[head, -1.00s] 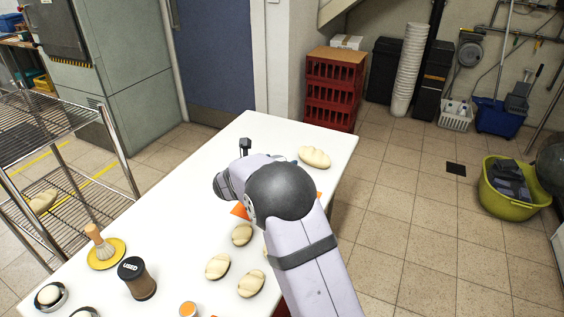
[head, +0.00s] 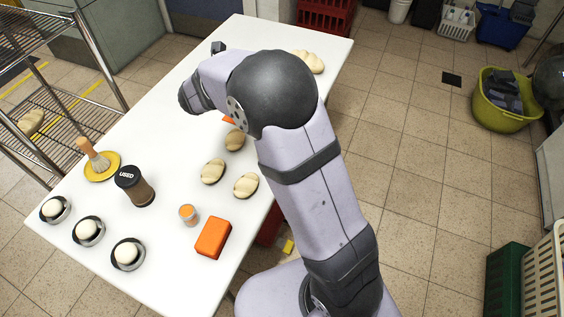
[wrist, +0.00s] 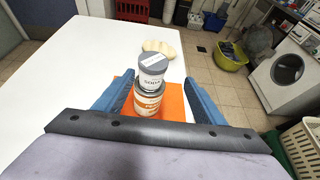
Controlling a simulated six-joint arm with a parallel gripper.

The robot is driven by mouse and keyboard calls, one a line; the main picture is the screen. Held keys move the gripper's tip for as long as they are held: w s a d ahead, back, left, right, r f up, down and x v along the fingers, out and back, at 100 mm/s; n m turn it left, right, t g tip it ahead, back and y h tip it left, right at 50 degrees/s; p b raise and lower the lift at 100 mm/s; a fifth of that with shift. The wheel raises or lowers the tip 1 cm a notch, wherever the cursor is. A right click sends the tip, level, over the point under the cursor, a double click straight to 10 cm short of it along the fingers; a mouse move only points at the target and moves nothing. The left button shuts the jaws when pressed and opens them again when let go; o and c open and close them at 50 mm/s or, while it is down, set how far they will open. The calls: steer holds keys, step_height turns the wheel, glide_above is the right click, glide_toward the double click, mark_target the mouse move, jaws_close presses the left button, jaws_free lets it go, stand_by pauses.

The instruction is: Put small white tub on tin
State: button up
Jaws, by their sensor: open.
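The small white tub (wrist: 153,79) with a grey lid stands upright on the tin (wrist: 148,103) in the wrist view. The tin has an orange and white label and stands on an orange mat (wrist: 176,99). My gripper (wrist: 158,88) is open, with one blue finger to the left and one to the right of the tub and tin. I cannot tell whether either finger touches them. In the head view my arm hides the tub, the tin and the fingers.
A bread loaf (wrist: 160,47) lies just beyond the stack. Nearer on the white table (head: 165,235) are several loaves, a dark "USED" jar (head: 134,186), a brush on a yellow dish (head: 103,168), an orange-topped jar (head: 187,214), an orange block (head: 213,238) and several round dishes.

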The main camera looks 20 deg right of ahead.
steer(key=s+d+f+m+g+y, duration=0.2)
steer(key=s+f+m+g, duration=0.15)
steer(key=s+m, duration=0.4)
steer(key=s+d+f+m+g+y, duration=0.1)
steer(key=s+f+m+g+y, duration=0.3)
steer(key=s, duration=0.7)
steer(key=s+a+f+m+y, duration=0.2)
steer(key=s+a+m, duration=0.1)
steer(key=s+m, duration=0.4)
steer(key=s+a+f+m+g+y, duration=0.1)
steer(key=s+a+f+m, duration=0.2)
steer(key=s+m, duration=0.4)
steer(key=shift+s+a+m+y, duration=0.3)
steer(key=shift+a+m+y, duration=0.1)
steer(key=shift+a+m, duration=0.35)
step_height(320, 180, up, 13)
steer(key=p, duration=1.2)
steer(key=shift+f+p, duration=0.15)
steer(key=shift+p, duration=0.2)
